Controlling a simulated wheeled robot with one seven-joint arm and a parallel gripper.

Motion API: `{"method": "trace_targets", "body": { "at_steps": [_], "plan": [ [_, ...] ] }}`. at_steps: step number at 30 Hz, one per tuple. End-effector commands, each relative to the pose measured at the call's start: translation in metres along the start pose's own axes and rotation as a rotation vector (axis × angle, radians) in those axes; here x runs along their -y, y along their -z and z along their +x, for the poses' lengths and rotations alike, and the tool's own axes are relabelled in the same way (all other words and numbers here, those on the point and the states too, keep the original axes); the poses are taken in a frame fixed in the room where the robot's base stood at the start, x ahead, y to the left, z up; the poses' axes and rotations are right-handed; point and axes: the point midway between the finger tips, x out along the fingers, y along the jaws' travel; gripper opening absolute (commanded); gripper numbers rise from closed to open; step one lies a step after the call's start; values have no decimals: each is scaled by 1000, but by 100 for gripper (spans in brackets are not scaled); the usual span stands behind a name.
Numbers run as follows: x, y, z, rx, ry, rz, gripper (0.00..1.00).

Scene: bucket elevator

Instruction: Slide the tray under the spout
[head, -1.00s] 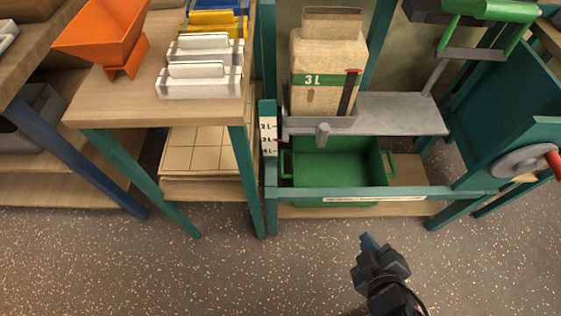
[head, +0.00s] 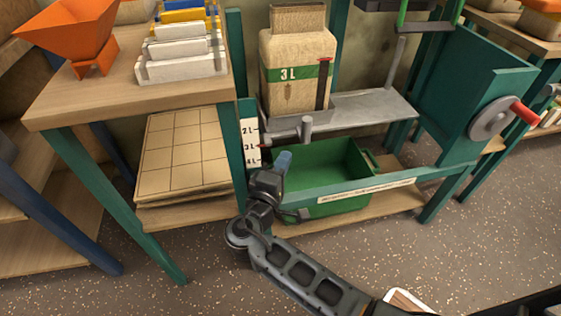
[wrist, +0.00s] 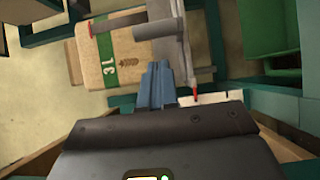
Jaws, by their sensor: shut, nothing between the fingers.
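A green open-topped bin with side handles (head: 335,160), apparently the tray, sits low in the teal frame. It also shows at the right of the wrist view (wrist: 270,35). I cannot tell which part is the spout; a green chute-like part (head: 418,24) is cut off at the top. My gripper (head: 284,160) has blue fingers, shut and empty, in front of the bin's left end, below the peg. Its fingers show mid-wrist view (wrist: 158,84); I cannot tell whether they touch anything.
A tan 3 L container (head: 298,65) stands on the shelf. A white scale (head: 250,142) with a red pointer is at the frame's left post. A teal front rail (head: 400,180) crosses before the bin. A wooden bench (head: 105,100) stands left; a red-handled wheel (head: 495,118) is right.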

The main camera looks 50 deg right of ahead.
Motion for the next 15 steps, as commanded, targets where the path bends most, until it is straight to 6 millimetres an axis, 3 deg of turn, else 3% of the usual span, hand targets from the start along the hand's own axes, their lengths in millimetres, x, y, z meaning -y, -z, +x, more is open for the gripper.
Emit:
{"method": "trace_targets", "body": {
  "at_steps": [9, 15],
  "plan": [
    [2, -1, 56, 2, 1, 1, 0],
    [1, 0, 77, -1, 2, 0, 0]
  ]
}}
